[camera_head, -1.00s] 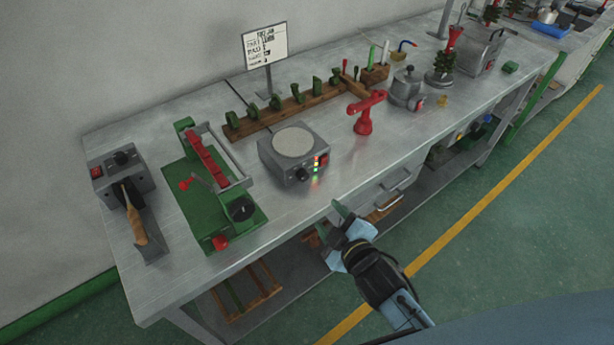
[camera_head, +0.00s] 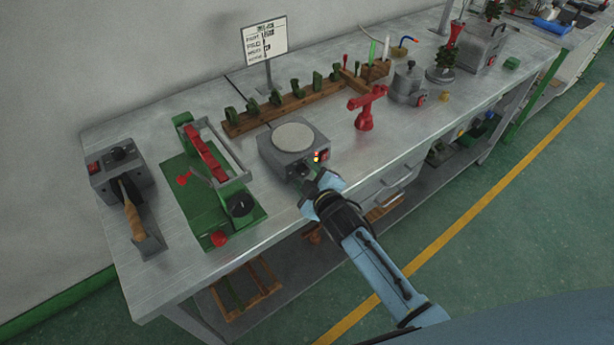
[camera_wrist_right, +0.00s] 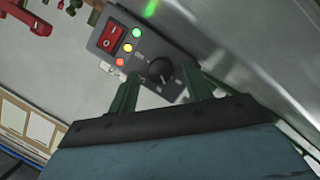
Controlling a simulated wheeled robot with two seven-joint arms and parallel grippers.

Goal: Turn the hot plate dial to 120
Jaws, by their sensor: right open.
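The hot plate (camera_head: 270,155) is a grey box with a round pale top, standing near the front edge of the bench. In the right wrist view its front panel (camera_wrist_right: 142,68) shows a red switch (camera_wrist_right: 112,38), several small lights and the black dial (camera_wrist_right: 160,72). My right gripper (camera_head: 316,180) is at the front of the hot plate. In the right wrist view its two green fingers (camera_wrist_right: 163,90) are open, one on each side of the dial. I cannot tell whether they touch it. The dial's number marks are too small to read. My left gripper is out of view.
A green device with a red bar (camera_head: 218,228) stands left of the hot plate, and a soldering-type unit (camera_head: 120,165) is farther left. A red stand (camera_head: 366,108) is to the right. A wooden rack (camera_head: 290,105) and a sign (camera_head: 265,40) are behind.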

